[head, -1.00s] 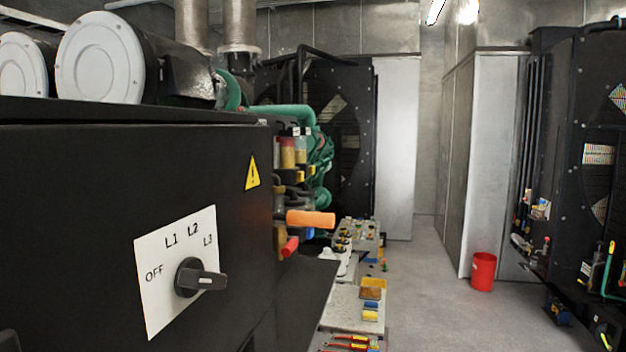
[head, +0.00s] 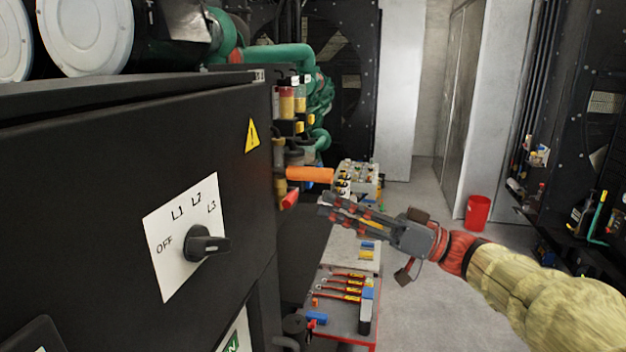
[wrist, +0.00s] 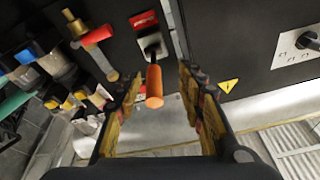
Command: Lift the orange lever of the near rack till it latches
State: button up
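The orange lever (head: 309,174) sticks out to the right from the side of the near black cabinet in the head view. In the wrist view the orange lever (wrist: 154,86) hangs from a grey mount with a red top, and its end points toward me. My gripper (head: 324,205) is a little below and right of the lever in the head view. In the wrist view my gripper (wrist: 158,92) is open, with one finger on each side of the lever and visible gaps between. It does not appear to touch the lever.
A red-handled valve (wrist: 97,37) is left of the lever in the wrist view. The cabinet carries a rotary switch (head: 203,245). A tool cart (head: 345,318) stands below my gripper. A red bucket (head: 477,212) stands on the aisle floor, which is otherwise mostly clear.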

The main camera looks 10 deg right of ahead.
aim_at(313, 181)
jog(key=shift+n+t+y, duration=0.3)
jog(key=shift+t+y, duration=0.1)
jog(key=shift+t, duration=0.2)
jog(key=w+a+r+p, duration=0.1)
jog(key=w+a+r, duration=0.1)
jog(key=w+a+r+p, duration=0.1)
jog(key=w+a+r, duration=0.1)
jog(key=shift+w+a+r+p, duration=0.1)
jog(key=shift+w+r+p, duration=0.1)
jog(key=shift+r+p, duration=0.15)
jog(key=shift+c, duration=0.3)
grip_shut()
